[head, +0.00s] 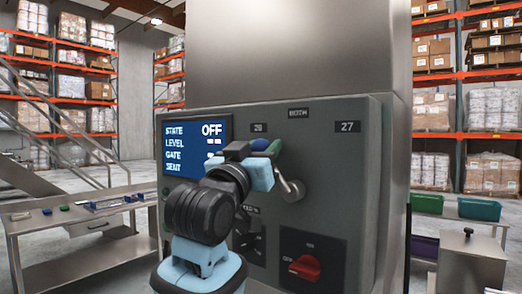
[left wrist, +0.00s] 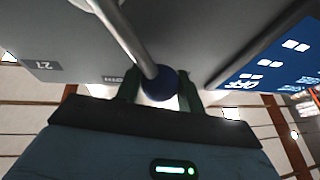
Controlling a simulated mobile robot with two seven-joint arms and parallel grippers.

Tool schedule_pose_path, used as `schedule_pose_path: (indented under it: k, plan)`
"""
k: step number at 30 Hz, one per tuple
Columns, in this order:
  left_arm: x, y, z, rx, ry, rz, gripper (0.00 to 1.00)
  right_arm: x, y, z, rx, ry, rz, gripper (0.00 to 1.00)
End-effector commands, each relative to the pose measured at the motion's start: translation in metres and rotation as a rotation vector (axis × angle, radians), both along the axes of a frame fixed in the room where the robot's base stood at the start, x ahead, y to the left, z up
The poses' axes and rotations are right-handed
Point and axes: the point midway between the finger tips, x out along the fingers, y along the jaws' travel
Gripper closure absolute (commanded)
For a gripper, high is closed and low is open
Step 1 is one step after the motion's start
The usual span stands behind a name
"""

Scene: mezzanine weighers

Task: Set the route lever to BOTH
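The route lever (head: 291,188) is a metal arm on the front of the grey control panel. It tilts up and left from its pivot, with its end between the labels 26 (head: 258,128) and BOTH (head: 298,112). Its blue ball knob (left wrist: 160,83) shows clearly in the left wrist view, with the metal rod (left wrist: 125,35) running to it. My left gripper (head: 262,148) is at the knob, its green fingers (left wrist: 160,92) closed on either side of the ball. In the head view my gripper partly hides the knob. My right gripper is not in view.
A blue screen (head: 195,145) reads STATE OFF. The label 27 (head: 347,127) is at the panel's right. A red rotary switch (head: 305,267) sits below the lever. A bench (head: 80,215) stands left, and green bins (head: 478,209) stand right.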

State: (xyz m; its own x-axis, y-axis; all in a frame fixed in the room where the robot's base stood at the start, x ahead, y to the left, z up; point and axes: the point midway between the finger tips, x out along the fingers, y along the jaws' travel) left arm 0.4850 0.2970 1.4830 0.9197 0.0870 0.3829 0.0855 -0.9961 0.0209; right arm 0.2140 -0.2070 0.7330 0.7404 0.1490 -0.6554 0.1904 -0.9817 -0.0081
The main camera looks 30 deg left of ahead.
Motion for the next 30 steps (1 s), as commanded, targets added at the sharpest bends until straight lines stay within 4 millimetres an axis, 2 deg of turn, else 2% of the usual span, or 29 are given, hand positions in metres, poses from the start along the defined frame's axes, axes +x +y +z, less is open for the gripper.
schedule_pose_path:
  k: [1, 6, 17, 30]
  plan:
    - [0.0, 0.0, 0.0, 0.0, 0.0, 0.0, 0.81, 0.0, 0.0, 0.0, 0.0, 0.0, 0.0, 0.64]
    - [0.0, 0.0, 0.0, 0.0, 0.001, 0.0, 1.0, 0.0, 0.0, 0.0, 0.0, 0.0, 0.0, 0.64]
    - [-0.001, -0.006, 0.004, 0.076, -0.005, 0.001, 1.0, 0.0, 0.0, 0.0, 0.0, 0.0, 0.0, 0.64]
    - [-0.003, -0.033, 0.014, 0.39, -0.029, 0.002, 1.0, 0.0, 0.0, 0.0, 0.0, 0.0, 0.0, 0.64]
